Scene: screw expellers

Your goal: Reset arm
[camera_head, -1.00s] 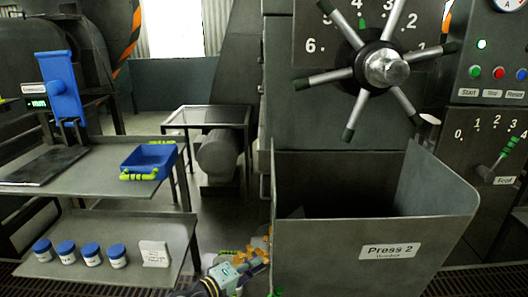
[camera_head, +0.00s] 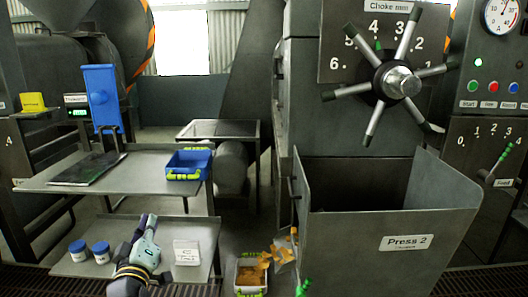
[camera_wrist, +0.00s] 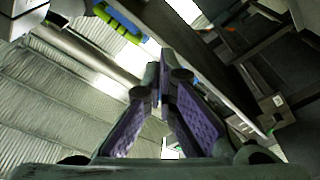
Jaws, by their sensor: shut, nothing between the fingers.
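My gripper (camera_head: 147,222) is in front of the lower shelf of the grey rack in the head view. Its fingers point up and it covers part of the shelf. In the wrist view its two purple-padded fingers (camera_wrist: 162,80) come together at the tips, with nothing held between them. My forearm below it runs out of the bottom of the head view.
Two blue-lidded jars (camera_head: 90,252) and a white label card (camera_head: 187,252) flank my gripper on the lower shelf (camera_head: 205,232). A blue tray (camera_head: 188,162) sits above. A small bin with orange material (camera_head: 249,274) stands right, beside the large Press 2 bin (camera_head: 385,262).

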